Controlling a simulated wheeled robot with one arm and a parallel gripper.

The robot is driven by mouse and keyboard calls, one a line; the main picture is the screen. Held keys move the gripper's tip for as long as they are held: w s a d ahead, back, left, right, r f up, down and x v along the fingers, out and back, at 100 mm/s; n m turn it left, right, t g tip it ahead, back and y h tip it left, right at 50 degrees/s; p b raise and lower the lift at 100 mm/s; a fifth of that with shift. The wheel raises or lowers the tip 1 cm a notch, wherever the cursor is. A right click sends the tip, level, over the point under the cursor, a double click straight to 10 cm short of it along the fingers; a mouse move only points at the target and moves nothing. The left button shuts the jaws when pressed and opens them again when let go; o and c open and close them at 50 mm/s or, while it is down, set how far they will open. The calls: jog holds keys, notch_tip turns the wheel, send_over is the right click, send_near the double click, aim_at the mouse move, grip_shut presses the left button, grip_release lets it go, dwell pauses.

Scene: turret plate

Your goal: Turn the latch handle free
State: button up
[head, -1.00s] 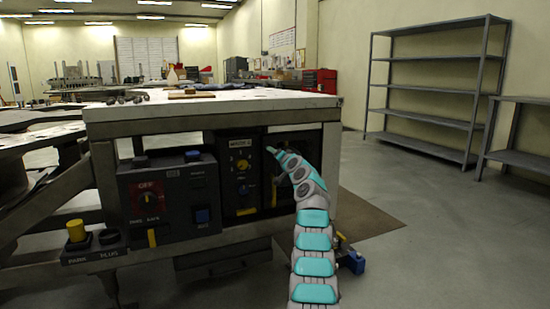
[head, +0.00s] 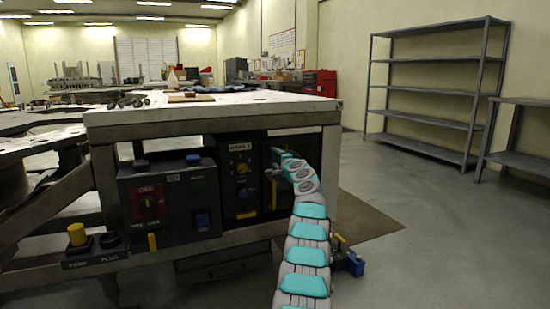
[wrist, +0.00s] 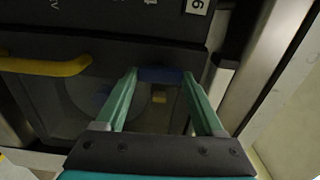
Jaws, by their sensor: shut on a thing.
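The latch handle shows in the wrist view as a dark blue bar (wrist: 160,75) lying between my fingertips. My gripper (wrist: 159,77) is shut on it, one green finger at each end. In the head view my gripper (head: 277,153) reaches the right-hand part of the panel under the white-topped table. There the gripper and arm hide most of the handle. A round grey shape and a small yellow piece (wrist: 159,97) show behind the fingers in the wrist view.
A curved yellow handle (wrist: 48,67) is left of my fingers in the wrist view. A control box (head: 170,200) with a red dial stands left of the panel. A metal table leg (head: 329,185) is close on the right.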

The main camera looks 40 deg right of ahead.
jog(key=shift+m, duration=0.3)
jog(key=o, duration=1.4)
